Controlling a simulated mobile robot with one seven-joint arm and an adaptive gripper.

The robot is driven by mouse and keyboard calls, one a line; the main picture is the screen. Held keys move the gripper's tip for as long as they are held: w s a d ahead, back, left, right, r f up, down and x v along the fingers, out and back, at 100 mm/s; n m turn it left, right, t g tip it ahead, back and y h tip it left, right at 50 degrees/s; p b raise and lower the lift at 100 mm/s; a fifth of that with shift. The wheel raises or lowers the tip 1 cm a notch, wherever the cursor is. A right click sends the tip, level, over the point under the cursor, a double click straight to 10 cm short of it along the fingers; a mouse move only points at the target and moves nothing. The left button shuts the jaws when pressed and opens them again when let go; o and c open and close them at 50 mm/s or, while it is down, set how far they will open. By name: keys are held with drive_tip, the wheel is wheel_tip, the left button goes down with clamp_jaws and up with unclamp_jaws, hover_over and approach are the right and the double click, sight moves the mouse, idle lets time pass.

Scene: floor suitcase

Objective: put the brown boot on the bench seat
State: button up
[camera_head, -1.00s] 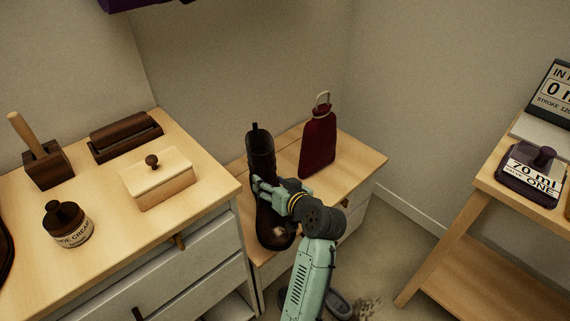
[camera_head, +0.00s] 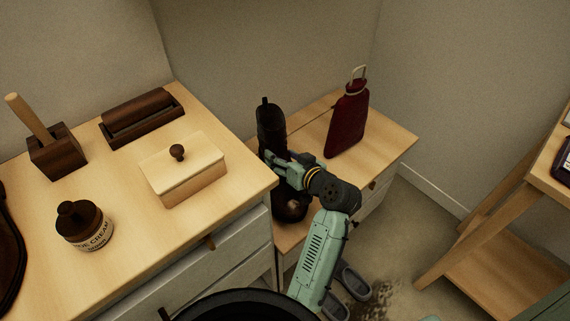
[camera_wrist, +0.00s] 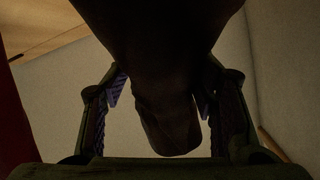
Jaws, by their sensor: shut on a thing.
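The brown boot (camera_head: 271,128) is very dark and stands upright, with a tall shaft and its foot low in the head view. My gripper (camera_head: 278,168) is shut on its shaft from the right side. In the wrist view the boot (camera_wrist: 165,85) fills the space between the two fingers. The bench seat (camera_head: 385,143) is a light wooden top in the corner. The boot is over the left part of the seat. My gripper hides part of the boot, and I cannot tell whether its sole touches the seat.
The cabinet at left holds a lidded box (camera_head: 183,170), a cream jar (camera_head: 84,226) and a brush holder (camera_head: 57,152). Grey slippers (camera_head: 355,280) lie on the floor. A wooden stand (camera_head: 505,235) is at right.

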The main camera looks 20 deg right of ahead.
drive_tip(key=shift+f, duration=1.65)
drive_tip(key=shift+f, duration=0.1)
drive_tip(key=o, duration=1.7)
drive_tip(key=shift+f, duration=0.1)
drive_tip(key=v, duration=1.2)
drive_tip(key=shift+b, duration=0.35)
